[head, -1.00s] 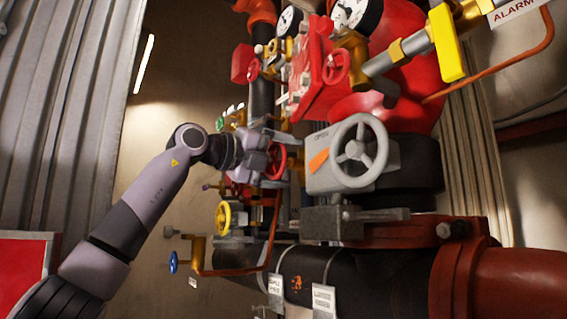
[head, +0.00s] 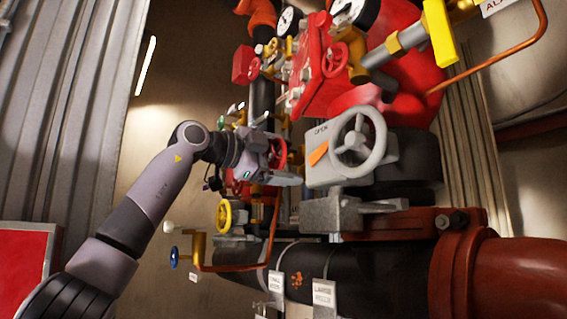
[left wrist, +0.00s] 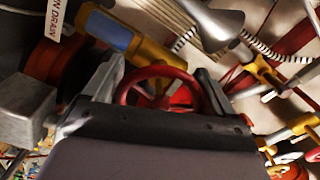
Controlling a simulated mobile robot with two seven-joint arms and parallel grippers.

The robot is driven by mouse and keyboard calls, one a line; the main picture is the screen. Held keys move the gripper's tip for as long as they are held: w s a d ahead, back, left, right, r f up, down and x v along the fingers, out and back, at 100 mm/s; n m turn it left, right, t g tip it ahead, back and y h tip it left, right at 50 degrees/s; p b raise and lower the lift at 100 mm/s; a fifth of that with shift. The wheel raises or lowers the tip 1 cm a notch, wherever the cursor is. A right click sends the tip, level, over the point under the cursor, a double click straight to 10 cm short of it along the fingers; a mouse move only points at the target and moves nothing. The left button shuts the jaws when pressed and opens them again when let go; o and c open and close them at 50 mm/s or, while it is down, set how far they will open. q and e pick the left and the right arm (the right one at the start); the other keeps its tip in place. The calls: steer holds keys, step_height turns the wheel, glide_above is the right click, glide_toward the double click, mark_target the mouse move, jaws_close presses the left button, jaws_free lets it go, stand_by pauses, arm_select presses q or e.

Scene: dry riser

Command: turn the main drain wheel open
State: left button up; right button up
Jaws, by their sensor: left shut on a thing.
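The main drain wheel is a small red handwheel (head: 280,150), partly hidden behind my left gripper in the head view. In the left wrist view the red wheel (left wrist: 160,74) sits between the two grey fingers of my left gripper (left wrist: 160,90), which is shut on its rim. A white tag ending in "DRAIN" (left wrist: 54,20) shows beside it. In the head view my left gripper (head: 272,165) is at the wheel, left of the large grey handwheel. My right gripper is not in view.
The large grey handwheel (head: 357,145) on a box marked OPEN stands close on the right. A yellow handwheel (head: 223,216) and a blue one (head: 174,257) are below. A thick dark pipe (head: 345,268) runs along the bottom. Free room lies left of the pipework.

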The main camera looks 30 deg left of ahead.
mark_target(270, 158)
arm_select(q)
steer(key=shift+n, duration=1)
steer(key=o, duration=0.8)
steer(key=shift+o, duration=0.2)
steer(key=shift+s+a, duration=0.1)
steer(key=shift+s+a+f+b, duration=0.1)
steer(key=shift+s+b, duration=0.2)
steer(key=shift+b, duration=0.15)
steer(key=b+v, duration=0.1)
steer(key=v, duration=0.4)
steer(key=shift+s+a+b, duration=0.1)
steer(key=shift+b, duration=0.3)
steer(key=shift+s+a, duration=0.2)
steer(key=shift+s, duration=0.35)
